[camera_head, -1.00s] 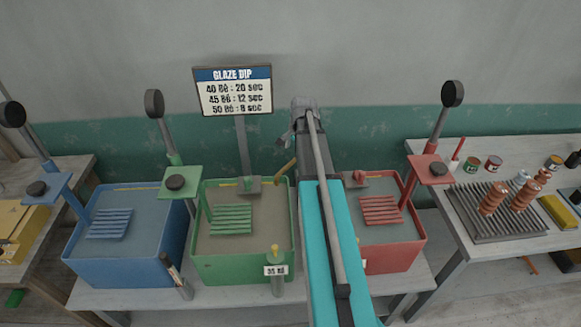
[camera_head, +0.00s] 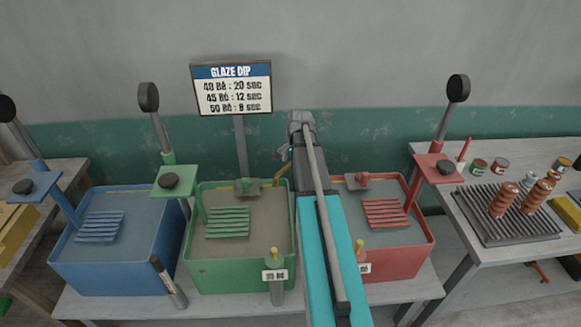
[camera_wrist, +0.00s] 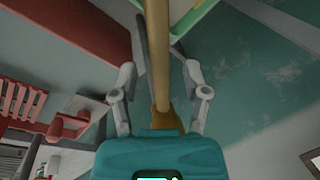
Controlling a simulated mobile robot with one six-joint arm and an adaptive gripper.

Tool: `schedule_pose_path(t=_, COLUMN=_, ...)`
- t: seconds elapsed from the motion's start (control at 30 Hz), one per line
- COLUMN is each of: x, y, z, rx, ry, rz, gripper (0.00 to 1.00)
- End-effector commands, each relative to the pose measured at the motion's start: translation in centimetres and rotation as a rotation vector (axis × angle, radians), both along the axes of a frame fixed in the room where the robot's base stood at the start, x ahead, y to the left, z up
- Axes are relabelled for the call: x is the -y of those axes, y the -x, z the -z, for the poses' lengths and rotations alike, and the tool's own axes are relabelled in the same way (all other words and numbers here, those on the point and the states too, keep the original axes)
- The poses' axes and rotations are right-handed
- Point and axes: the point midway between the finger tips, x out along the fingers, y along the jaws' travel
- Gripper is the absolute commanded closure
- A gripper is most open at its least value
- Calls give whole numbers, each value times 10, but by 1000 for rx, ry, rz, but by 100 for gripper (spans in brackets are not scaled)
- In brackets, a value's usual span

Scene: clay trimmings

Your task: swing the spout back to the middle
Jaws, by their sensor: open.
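The spout (camera_wrist: 160,70) is a long brown rod. In the wrist view it runs from the top edge down between the two fingers of my gripper (camera_wrist: 160,50), which is open. I cannot tell whether either finger touches it. In the head view my gripper (camera_head: 288,153) is over the back, between the green tank (camera_head: 225,277) and the red tank (camera_head: 405,262). Only a small brown piece of the spout (camera_head: 283,171) shows there; my arm hides the rest.
A blue tank (camera_head: 110,275) stands left of the green one. All three sit on a grey bench (camera_head: 215,306). A glaze sign (camera_head: 232,90) stands behind. Posts with round black heads rise by the tanks. A side table on the right holds a ribbed rack (camera_head: 500,225) and jars.

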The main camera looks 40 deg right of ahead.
Motion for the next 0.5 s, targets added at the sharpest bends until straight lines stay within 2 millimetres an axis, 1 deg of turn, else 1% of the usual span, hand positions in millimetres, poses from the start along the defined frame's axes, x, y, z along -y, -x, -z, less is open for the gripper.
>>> schedule_pose_path(t=0.03, x=0, y=-1, z=4, rx=0, ry=0, rz=0, gripper=41)
schedule_pose_path(t=0.13, x=0, y=-1, z=7, rx=0, ry=0, rz=0, gripper=41)
schedule_pose_path(t=0.5, x=-1, y=-1, z=7, rx=0, ry=0, rz=0, gripper=41)
